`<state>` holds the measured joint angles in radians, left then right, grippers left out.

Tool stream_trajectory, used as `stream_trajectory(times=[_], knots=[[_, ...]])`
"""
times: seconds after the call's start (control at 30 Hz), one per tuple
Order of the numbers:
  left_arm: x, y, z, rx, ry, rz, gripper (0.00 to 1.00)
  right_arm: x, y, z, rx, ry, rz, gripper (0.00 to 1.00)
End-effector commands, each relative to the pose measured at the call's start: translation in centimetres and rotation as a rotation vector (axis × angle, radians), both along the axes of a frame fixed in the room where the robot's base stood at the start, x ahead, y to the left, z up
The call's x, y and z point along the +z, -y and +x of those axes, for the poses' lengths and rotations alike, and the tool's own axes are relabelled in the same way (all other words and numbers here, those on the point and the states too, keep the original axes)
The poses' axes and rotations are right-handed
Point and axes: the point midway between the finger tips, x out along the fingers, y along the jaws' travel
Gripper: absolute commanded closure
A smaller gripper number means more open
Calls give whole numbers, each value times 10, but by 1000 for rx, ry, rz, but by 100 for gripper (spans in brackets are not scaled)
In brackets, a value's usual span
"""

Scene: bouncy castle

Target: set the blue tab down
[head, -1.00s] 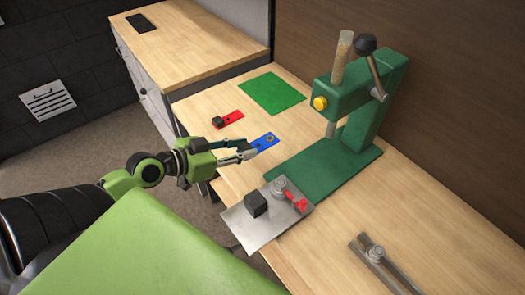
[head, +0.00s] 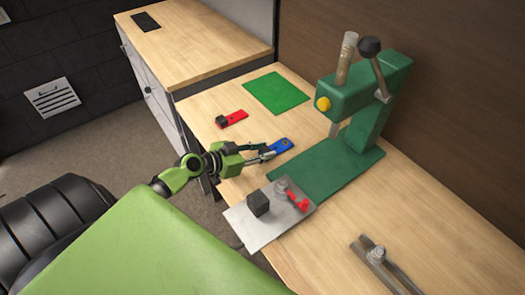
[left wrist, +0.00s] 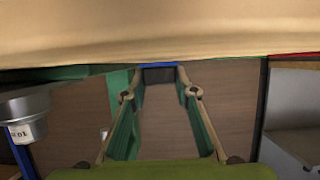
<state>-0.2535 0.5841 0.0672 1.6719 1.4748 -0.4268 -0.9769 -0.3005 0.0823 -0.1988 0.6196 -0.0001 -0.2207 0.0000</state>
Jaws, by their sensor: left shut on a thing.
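The blue tab (head: 279,146) is a short flat strip with a small round mark near its far end. It is beside the green press base, low at the bench top. My left gripper (head: 268,154) is shut on its near end. In the left wrist view the fingers (left wrist: 158,88) close around a dark block (left wrist: 158,75), with a thin blue edge (left wrist: 158,65) of the tab against the wood surface. I cannot tell whether the tab touches the bench. My right gripper is not in view.
A red tab (head: 236,118) with a dark block and a green mat (head: 277,93) lie behind on the bench (head: 205,108). The green press (head: 365,95) stands right. A metal plate (head: 250,228) with a black cube and red clamp is in front.

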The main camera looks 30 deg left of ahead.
Motion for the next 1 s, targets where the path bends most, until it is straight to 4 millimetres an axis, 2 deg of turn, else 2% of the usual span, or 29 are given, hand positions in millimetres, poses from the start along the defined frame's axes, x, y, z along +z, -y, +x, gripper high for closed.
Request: stream_trajectory(times=[0.4, 0.43, 0.5, 0.93, 1.0], knots=[[-6, 0, 0, -1, 1, 2, 97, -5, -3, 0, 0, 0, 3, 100], [-6, 0, 0, -1, 1, 2, 70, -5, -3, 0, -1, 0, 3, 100], [-4, 0, 0, -1, 1, 2, 56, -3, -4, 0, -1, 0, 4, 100], [1, 0, 0, 0, 0, 0, 56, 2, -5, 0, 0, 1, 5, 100], [-1, -2, -7, 0, -2, 2, 56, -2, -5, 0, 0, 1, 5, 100]])
